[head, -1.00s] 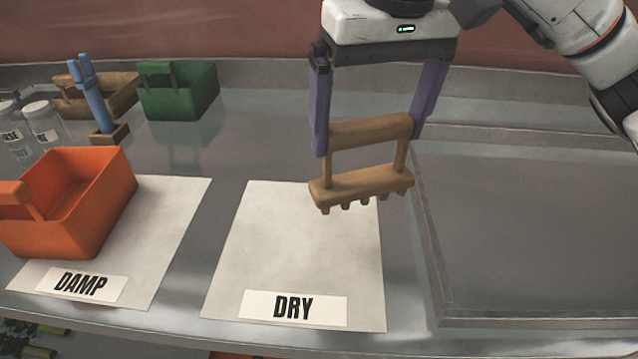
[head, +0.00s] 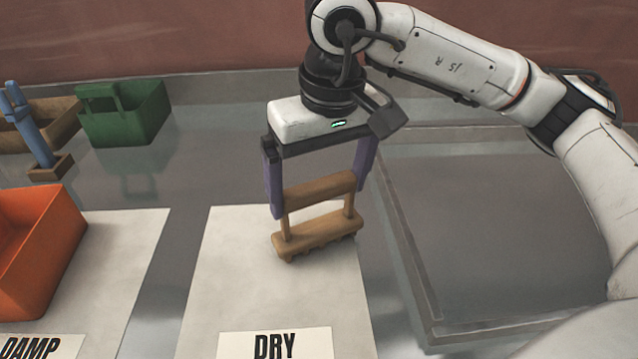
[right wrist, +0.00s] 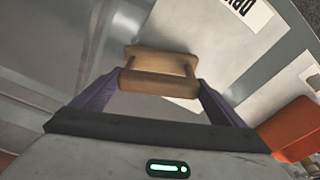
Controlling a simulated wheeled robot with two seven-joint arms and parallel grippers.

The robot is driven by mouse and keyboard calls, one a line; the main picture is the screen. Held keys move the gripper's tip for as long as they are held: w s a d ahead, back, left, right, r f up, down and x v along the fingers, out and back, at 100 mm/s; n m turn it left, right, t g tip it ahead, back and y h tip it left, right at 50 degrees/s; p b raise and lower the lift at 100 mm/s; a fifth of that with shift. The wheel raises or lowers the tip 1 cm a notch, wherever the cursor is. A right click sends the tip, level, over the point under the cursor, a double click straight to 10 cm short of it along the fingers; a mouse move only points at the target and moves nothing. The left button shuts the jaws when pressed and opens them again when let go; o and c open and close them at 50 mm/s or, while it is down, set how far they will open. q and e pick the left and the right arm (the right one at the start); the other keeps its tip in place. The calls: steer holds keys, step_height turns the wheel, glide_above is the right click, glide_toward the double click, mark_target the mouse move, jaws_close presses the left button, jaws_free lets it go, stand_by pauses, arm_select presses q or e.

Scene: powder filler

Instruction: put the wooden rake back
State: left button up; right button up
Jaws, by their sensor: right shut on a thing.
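The wooden rake (head: 318,236) has a handle bar, two posts and a toothed lower bar. My right gripper (head: 319,196) is shut on its handle bar, one purple finger at each end. The rake hangs teeth down over the far part of the white DRY mat (head: 230,270); whether its teeth touch the mat, I cannot tell. In the right wrist view the rake (right wrist: 160,62) is between the purple fingers. My left gripper is not in view.
An orange bin (head: 50,250) stands on the DAMP mat (head: 125,255) at left. A green bin (head: 125,115), a brown wooden bin (head: 58,122) and a blue tool in a small wooden stand (head: 50,166) are at the back left. A grey tray-like area (head: 405,250) with a raised edge lies right.

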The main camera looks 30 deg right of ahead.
steer(key=shift+f, duration=0.1)
steer(key=o, duration=1.2)
steer(key=r, duration=0.4)
steer(key=s+r, duration=0.1)
steer(key=r, duration=0.3)
steer(key=s+r+p, duration=0.1)
steer(key=r, duration=0.3)
steer(key=shift+a+r, duration=0.1)
